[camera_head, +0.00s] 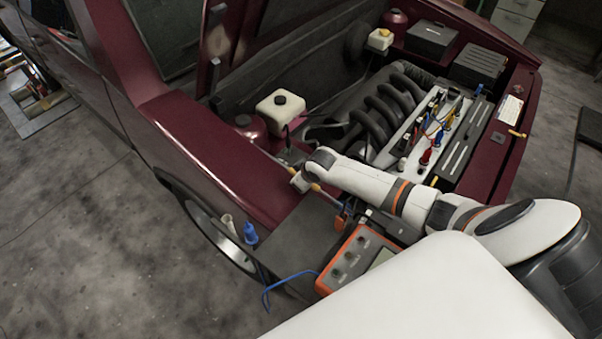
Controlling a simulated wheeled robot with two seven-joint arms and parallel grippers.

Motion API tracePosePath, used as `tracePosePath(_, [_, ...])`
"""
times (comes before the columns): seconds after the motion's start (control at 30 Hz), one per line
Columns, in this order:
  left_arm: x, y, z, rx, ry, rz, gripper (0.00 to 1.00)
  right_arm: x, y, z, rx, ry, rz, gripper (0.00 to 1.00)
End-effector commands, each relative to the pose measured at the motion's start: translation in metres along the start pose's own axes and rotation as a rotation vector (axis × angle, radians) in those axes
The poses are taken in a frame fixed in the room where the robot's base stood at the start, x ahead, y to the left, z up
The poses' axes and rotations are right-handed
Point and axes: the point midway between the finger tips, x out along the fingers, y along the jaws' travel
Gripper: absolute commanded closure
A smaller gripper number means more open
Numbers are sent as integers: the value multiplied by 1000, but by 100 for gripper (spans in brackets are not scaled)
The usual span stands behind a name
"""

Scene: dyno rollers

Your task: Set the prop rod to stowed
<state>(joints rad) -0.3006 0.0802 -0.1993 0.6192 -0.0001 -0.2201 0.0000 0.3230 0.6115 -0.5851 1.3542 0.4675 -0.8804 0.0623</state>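The maroon car's engine bay (385,105) is open in the head view. I cannot make out the whole prop rod. A thin rod-like piece with a yellow-orange part (317,188) shows beside my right gripper, and it may belong to the prop rod. My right arm reaches in from the right across the front of the bay. Its gripper (299,182) is at the near left corner of the bay, by the fender edge. The fingers are small and partly hidden, so whether they hold the rod is unclear. My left gripper is not in view.
A grey tray (298,240) by the near fender holds an orange-edged tester (352,258). A blue-capped item (250,233) with a blue cable is beside it. Open floor (110,240) lies left.

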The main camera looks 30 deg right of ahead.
Motion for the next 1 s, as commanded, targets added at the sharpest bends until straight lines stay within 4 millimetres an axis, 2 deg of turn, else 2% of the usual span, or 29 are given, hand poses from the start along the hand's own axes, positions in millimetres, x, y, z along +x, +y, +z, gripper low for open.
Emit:
tracePosePath(0.33, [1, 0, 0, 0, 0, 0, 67, 2, 1, -2, 2, -11, -1, 100])
tracePosePath(0.37, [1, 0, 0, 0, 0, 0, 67, 2, 1, -2, 2, -11, -1, 81])
tracePosePath(0.47, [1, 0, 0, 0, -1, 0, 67, 2, 1, -2, 2, -11, 0, 64])
tracePosePath(0.5, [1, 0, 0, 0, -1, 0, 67, 2, 1, -2, 2, -11, 0, 62])
tracePosePath(1.0, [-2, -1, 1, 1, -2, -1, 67, -2, 2, 1, -2, 2, 4, 62])
